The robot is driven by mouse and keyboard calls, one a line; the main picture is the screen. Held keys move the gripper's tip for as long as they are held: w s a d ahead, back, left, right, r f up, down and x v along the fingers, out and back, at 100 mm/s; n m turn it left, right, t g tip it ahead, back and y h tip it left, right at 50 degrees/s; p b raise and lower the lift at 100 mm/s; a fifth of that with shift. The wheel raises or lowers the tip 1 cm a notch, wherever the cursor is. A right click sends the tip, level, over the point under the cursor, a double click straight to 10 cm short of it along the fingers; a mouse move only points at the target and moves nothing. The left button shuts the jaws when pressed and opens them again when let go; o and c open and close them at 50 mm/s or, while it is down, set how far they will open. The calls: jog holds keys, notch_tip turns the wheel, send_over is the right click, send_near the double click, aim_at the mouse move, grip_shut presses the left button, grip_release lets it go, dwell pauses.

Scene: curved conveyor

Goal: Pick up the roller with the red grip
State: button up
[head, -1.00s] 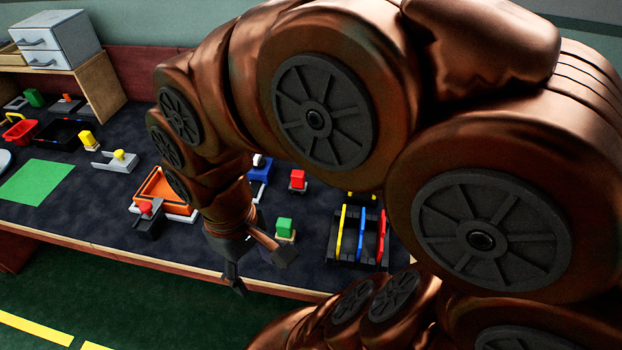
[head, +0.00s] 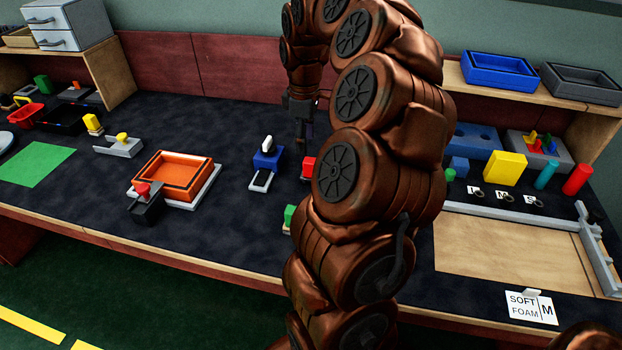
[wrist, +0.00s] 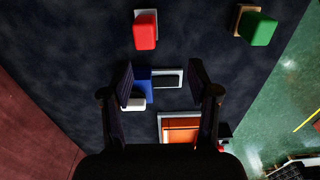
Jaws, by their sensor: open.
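A red block-shaped grip on a small pale base (head: 308,166) stands on the dark table, partly hidden by my arm. In the wrist view this red grip (wrist: 145,32) is at the top, beyond my fingertips. A second red grip (head: 142,189) sits on a black body beside the orange tray. I cannot tell for certain which one is a roller. My gripper (head: 303,143) is open and empty, pointing down behind the first red grip. In the wrist view my gripper (wrist: 161,78) has a blue-bodied tool with a white knob (wrist: 142,82) between and below its fingers.
The orange tray (head: 214,188) stands left of the blue tool (head: 268,158). A green block (head: 289,214) is near the front edge, partly behind my arm. Coloured blocks and a cutting board (head: 500,250) lie at right.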

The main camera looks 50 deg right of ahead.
aim_at(310, 160)
jog(key=shift+s+d+f, duration=0.15)
jog(key=shift+d+f, duration=0.25)
jog(key=shift+d, duration=0.15)
jog(key=shift+s+d+f, duration=0.1)
jog(key=shift+d+f, duration=0.25)
jog(key=shift+d, duration=0.2)
jog(key=shift+f, duration=0.3)
jog(key=shift+w+f, duration=0.25)
jog(key=shift+f, duration=1.5)
jog(key=shift+w+f, duration=0.2)
jog(key=shift+f, duration=1.5)
grip_shut()
